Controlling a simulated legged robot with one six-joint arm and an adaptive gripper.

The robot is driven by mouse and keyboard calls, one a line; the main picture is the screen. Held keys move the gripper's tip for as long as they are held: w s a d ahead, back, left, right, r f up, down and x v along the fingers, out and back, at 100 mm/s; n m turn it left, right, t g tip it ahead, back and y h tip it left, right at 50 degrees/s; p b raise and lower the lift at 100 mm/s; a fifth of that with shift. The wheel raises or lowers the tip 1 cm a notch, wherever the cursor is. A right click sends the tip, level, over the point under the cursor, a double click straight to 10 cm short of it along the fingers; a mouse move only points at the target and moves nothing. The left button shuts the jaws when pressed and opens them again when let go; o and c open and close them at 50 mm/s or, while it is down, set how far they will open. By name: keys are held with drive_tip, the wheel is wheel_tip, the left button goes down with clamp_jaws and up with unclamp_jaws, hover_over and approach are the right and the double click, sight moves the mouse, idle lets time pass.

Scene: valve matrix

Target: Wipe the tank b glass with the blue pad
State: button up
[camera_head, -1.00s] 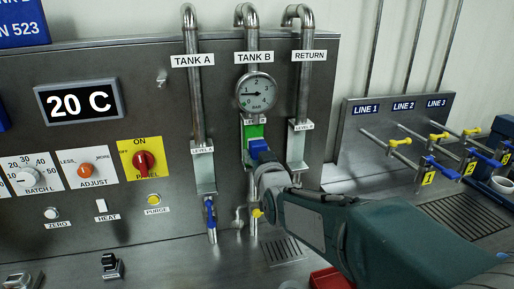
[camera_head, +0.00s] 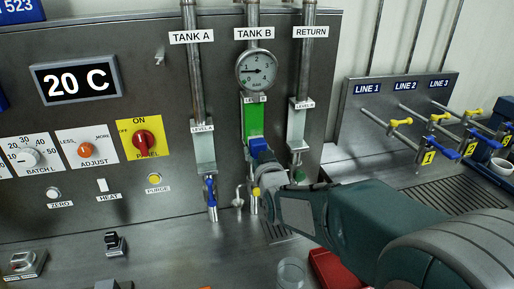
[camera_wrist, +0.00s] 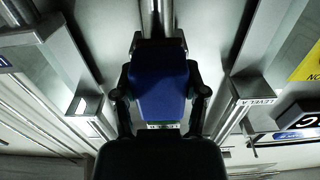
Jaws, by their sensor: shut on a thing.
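The tank B glass (camera_head: 254,119) is a narrow upright gauge below the TANK B label, and its visible upper part is green. My gripper (camera_wrist: 160,95) is shut on the blue pad (camera_wrist: 159,88), with a dark finger on either side of it. In the head view the blue pad (camera_head: 259,147) is at the lower part of the tank B glass and covers it there. I cannot tell whether the pad presses on the glass. My gripper and arm hide the area just below and right of the pad.
The tank A gauge (camera_head: 204,150) stands to the left and the return gauge (camera_head: 299,125) close to the right. A round pressure gauge (camera_head: 257,71) sits above. Below are a blue valve handle (camera_head: 210,190), a clear cup (camera_head: 291,272) and a red container (camera_head: 335,268).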

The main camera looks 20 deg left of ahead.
drive_tip(key=v, duration=0.6)
idle(0.5)
drive_tip(key=shift+r, duration=0.1)
drive_tip(key=v, duration=0.3)
idle(0.3)
idle(0.4)
drive_tip(key=shift+x, duration=3.6)
drive_tip(key=shift+x, duration=0.95)
